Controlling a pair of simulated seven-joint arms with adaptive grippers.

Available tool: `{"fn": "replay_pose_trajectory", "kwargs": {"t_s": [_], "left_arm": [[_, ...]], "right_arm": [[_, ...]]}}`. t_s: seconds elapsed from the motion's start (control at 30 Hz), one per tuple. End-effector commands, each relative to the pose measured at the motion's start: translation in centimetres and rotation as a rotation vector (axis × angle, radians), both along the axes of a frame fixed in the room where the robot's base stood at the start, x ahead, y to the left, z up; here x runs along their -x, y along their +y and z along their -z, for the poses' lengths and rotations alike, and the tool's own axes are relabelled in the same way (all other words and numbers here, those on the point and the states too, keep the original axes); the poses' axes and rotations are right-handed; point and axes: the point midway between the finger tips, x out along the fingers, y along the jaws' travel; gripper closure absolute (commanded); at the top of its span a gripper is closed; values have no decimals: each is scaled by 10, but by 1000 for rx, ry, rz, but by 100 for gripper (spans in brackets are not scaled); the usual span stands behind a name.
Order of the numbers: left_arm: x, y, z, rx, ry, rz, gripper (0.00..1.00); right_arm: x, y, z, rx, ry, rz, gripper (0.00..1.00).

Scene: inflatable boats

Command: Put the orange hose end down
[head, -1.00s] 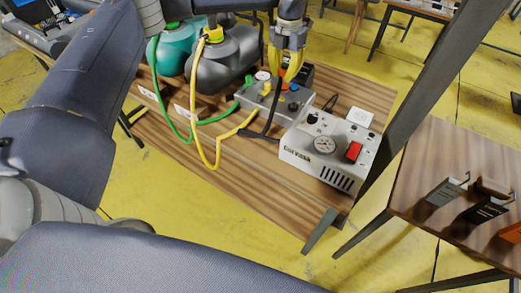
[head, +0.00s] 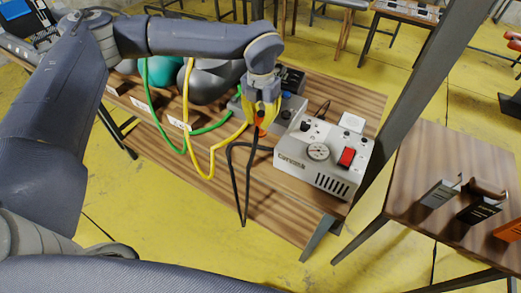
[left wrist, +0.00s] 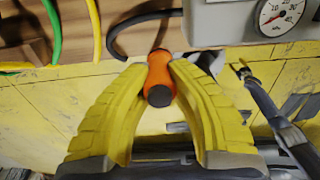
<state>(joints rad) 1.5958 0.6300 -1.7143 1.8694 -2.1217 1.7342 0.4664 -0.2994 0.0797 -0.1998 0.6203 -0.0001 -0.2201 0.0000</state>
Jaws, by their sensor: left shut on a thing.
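My left gripper (head: 262,116) is shut on the orange hose end (left wrist: 160,78), which sits between its yellow fingers in the left wrist view (left wrist: 160,68). In the head view only a bit of orange shows below the fingers. The black hose (head: 235,178) hangs in a loop over the wooden table (head: 205,165). The gripper holds the end in front of the grey valve box (head: 292,107), left of the white gauge unit (head: 325,158). My right gripper is not in view.
A side table (head: 425,165) with small holders stands at the right.

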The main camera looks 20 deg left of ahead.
Motion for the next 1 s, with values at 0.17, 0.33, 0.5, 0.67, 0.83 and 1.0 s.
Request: {"fn": "replay_pose_trajectory", "kwargs": {"t_s": [0.17, 0.33, 0.5, 0.67, 0.83, 1.0], "left_arm": [[0, 0, 42, 0, 2, 0, 100], [0, 0, 72, 0, 1, 0, 100], [0, 0, 90, 0, 0, 0, 100], [-1, 0, 96, 1, -2, 0, 100], [0, 0, 105, 0, 0, 0, 100], [0, 0, 126, 0, 1, 0, 100]], "right_arm": [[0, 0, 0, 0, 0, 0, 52], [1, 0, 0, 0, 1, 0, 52], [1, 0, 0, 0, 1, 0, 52], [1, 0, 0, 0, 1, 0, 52], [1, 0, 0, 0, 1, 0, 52], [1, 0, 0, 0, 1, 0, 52]]}}
